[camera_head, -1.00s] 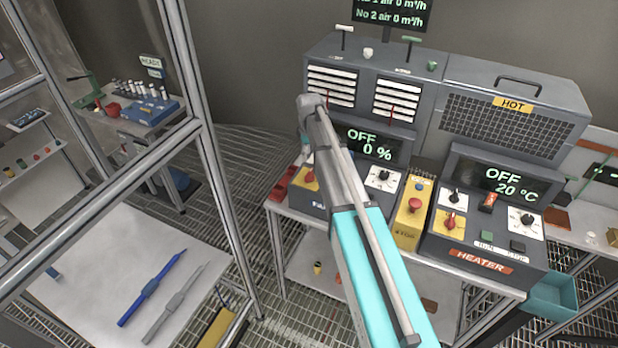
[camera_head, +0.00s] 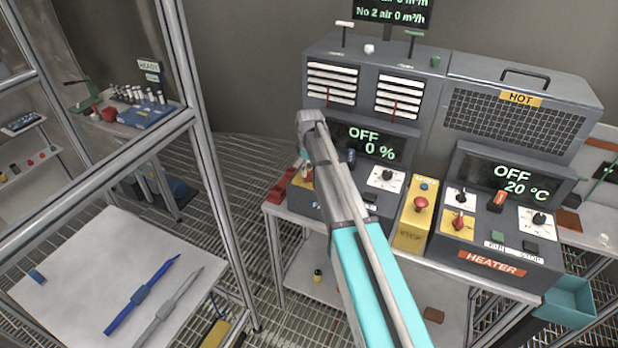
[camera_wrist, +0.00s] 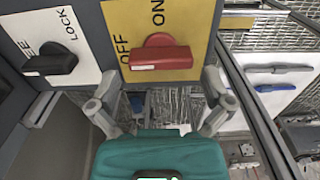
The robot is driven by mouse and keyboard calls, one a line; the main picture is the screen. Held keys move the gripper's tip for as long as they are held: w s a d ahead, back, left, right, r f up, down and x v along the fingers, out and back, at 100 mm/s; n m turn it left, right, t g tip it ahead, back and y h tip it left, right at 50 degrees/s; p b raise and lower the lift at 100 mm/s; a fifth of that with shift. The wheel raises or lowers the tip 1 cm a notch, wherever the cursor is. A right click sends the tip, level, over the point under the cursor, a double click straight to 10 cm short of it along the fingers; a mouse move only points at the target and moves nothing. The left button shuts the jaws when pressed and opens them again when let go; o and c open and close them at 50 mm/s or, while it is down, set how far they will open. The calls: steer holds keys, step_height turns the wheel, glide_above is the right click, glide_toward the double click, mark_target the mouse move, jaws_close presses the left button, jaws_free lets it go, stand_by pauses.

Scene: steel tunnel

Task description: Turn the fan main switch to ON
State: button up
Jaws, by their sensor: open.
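The fan main switch (camera_wrist: 160,58) is a red handle on a yellow plate (camera_wrist: 198,20) marked OFF and ON in the wrist view. Its handle lies crosswise, and its white mark is at the left end, on the OFF side. My gripper (camera_wrist: 160,88) is open, with one finger on each side below the switch; I cannot tell if either touches it. In the head view my arm covers most of the fan panel's left part; a bit of yellow plate (camera_head: 303,179) shows beside it. The fan display (camera_head: 370,142) reads OFF and 0 %.
A black LOCK selector (camera_wrist: 50,64) is left of the switch in the wrist view. In the head view, a yellow box with a red button (camera_head: 420,204) and the heater panel (camera_head: 490,262) stand right of my arm.

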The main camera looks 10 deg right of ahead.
steer(key=shift+f+b, duration=0.8)
steer(key=shift+f, duration=0.25)
steer(key=c, duration=0.8)
